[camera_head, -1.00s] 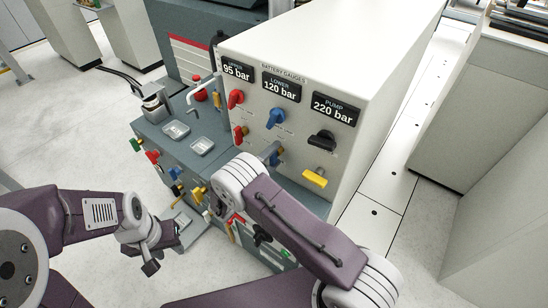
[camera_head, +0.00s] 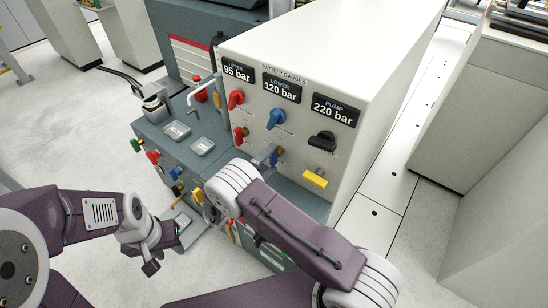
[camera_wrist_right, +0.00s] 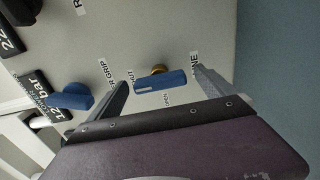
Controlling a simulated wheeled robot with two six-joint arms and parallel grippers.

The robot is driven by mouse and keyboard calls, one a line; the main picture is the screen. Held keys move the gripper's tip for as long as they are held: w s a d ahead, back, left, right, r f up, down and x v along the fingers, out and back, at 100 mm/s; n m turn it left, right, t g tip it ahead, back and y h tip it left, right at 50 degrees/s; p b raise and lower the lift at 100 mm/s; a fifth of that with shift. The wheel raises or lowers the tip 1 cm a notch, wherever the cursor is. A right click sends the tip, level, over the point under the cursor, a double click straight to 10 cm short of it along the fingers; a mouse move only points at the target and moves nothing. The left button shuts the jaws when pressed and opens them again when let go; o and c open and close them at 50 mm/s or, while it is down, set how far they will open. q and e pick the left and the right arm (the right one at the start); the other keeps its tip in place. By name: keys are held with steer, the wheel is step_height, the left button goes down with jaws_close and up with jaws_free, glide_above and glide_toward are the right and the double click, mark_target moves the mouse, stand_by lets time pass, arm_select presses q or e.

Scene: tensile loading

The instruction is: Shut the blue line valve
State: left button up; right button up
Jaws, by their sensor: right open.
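The blue line valve has a blue bar handle on a brass stem (camera_wrist_right: 161,80), on the pale panel in the right wrist view. It lies between the two fingers of my right gripper (camera_wrist_right: 158,92), which is open around it, with gaps at both sides. In the head view the valve's blue handle (camera_head: 275,158) is mostly hidden by my right gripper (camera_head: 268,153). A blue knob (camera_head: 277,119) sits above it under the lower gauge and also shows in the right wrist view (camera_wrist_right: 71,97). My left gripper (camera_head: 152,259) hangs low at the left, away from the panel.
A red knob (camera_head: 236,98), a lower red handle (camera_head: 240,134), a black knob (camera_head: 322,141) and a yellow handle (camera_head: 315,178) share the panel. A grey bench (camera_head: 178,148) with small trays stands at its left. Floor is open on the right.

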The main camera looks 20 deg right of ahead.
steer(key=v, duration=0.7)
